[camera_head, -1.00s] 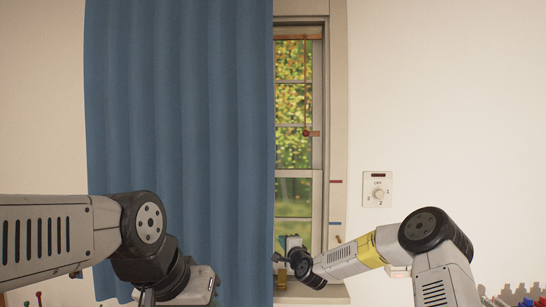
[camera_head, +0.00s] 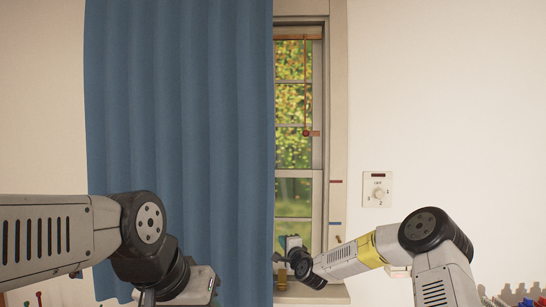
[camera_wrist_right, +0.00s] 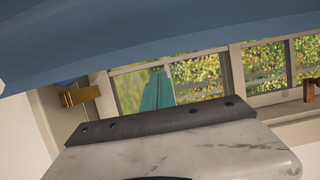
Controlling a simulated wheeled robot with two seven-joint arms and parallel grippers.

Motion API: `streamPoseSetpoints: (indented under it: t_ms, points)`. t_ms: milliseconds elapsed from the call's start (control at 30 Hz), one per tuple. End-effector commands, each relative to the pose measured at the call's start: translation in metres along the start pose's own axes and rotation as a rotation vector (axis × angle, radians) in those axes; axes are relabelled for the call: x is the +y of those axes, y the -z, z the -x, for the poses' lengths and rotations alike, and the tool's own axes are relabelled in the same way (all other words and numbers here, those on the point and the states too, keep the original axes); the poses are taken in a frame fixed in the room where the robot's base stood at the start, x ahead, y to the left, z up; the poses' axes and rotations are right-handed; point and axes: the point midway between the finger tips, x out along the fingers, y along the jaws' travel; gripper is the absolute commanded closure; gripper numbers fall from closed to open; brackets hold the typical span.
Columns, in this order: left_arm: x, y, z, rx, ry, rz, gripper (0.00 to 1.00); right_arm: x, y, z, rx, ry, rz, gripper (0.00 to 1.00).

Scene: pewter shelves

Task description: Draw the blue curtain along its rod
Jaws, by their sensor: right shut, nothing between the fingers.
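The blue curtain (camera_head: 180,110) hangs in folds over the left part of the window (camera_head: 293,150), and the window's right part shows bare. In the right wrist view the blue curtain (camera_wrist_right: 150,35) crosses the top of the picture. My right gripper (camera_head: 281,258) is low in front of the window, just right of the curtain's right edge; it is shut and empty. I cannot tell whether it touches the cloth. My left gripper (camera_head: 198,287) is low in front of the curtain, with its fingers not clearly shown. The curtain's rod is out of view.
A wall dial (camera_head: 377,190) is right of the window. A pale sill (camera_head: 325,293) runs below it. A red knob on a cord (camera_head: 306,132) hangs before the glass. Small coloured items (camera_head: 525,300) stand at the bottom right. The right wall is otherwise clear.

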Motion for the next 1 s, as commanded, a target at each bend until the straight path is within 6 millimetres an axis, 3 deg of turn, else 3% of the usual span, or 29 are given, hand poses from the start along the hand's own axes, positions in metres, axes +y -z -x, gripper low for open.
streamPoseSetpoints:
  t_ms: [367,1000]
  points:
    - [0.0,0.0,0.0,0.0,0.0,0.0,0.64,0.0,-0.007,-0.002,-0.002,0.0,-0.001,1.0]
    - [0.0,0.0,0.0,0.0,0.0,0.0,0.64,0.0,-0.104,-0.037,-0.005,0.0,-0.001,1.0]
